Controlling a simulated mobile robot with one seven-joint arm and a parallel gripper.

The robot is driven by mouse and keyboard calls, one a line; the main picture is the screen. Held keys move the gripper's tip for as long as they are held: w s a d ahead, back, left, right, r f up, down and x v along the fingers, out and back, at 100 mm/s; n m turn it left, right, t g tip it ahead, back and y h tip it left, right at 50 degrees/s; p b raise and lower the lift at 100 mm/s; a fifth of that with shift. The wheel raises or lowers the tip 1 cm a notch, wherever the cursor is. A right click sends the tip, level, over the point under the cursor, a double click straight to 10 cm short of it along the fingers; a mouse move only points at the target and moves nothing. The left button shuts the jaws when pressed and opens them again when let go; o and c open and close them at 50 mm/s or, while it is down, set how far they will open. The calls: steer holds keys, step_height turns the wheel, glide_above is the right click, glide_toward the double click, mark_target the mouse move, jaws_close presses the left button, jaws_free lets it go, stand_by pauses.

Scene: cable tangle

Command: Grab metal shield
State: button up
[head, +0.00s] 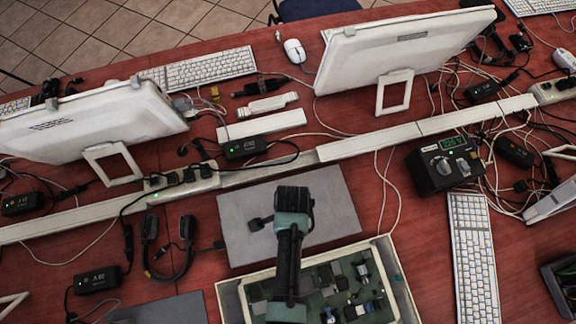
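I cannot single out a metal shield with certainty. A pale-rimmed tray (230,304) at the bottom centre holds several small dark, grey and silvery parts on a green base; a grey part (362,272) lies toward its right side. These parts are too small to identify. My teal and black arm reaches up over the tray and covers part of it. The arm's upper end is over a grey mat (340,205) behind the tray. My gripper's fingers do not show, so their opening and any contact are hidden.
Two white monitors (90,122) (400,48) stand behind a pale cable channel (370,143). A black box with a green display (445,165) and a white keyboard (473,260) are right of the tray. A dark piece (258,222) sits beside my arm. Loose cables cover both sides.

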jaws_close()
steer(key=shift+w, duration=0.1)
stand_by(1.2)
